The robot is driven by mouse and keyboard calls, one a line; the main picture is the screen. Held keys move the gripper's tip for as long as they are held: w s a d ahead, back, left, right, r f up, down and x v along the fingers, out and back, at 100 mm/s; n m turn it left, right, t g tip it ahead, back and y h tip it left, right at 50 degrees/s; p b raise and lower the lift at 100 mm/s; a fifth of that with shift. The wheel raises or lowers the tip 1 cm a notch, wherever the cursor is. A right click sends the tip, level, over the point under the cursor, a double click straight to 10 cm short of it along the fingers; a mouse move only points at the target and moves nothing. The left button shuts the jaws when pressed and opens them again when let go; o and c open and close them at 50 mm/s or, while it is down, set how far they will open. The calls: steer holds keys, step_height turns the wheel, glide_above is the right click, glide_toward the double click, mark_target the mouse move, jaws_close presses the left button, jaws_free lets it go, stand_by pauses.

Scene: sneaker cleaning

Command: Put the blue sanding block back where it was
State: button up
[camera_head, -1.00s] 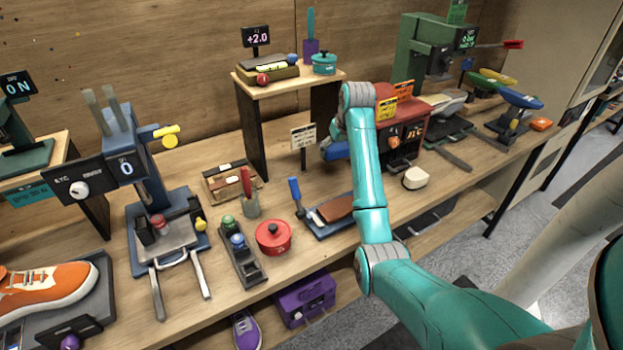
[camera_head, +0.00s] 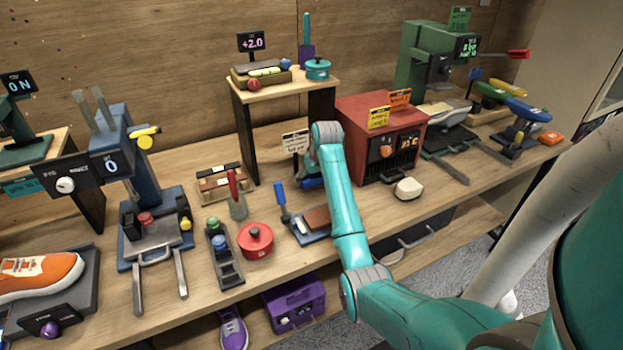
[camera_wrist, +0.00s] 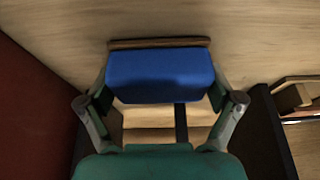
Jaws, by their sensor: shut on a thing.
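The blue sanding block (camera_wrist: 160,72) fills the middle of the wrist view, with a brown strip along its upper edge. My gripper (camera_wrist: 162,92) is shut on it, one finger at each side. In the head view a bit of blue (camera_head: 311,183), which appears to be the block, shows beside my arm below the small white sign. My gripper is mostly hidden behind my own arm there. I cannot tell whether the block touches the bench.
The red cabinet (camera_head: 375,140) stands right of my gripper, and the raised shelf's dark leg (camera_head: 322,115) is behind it. The white sign (camera_head: 295,142) is close by. A blue tray (camera_head: 308,231) with a brown block and a red pot (camera_head: 256,241) are in front.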

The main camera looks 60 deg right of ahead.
steer(key=shift+f, duration=0.2)
steer(key=o, duration=0.8)
steer(key=v, duration=1.2)
steer(key=shift+a+r, duration=0.1)
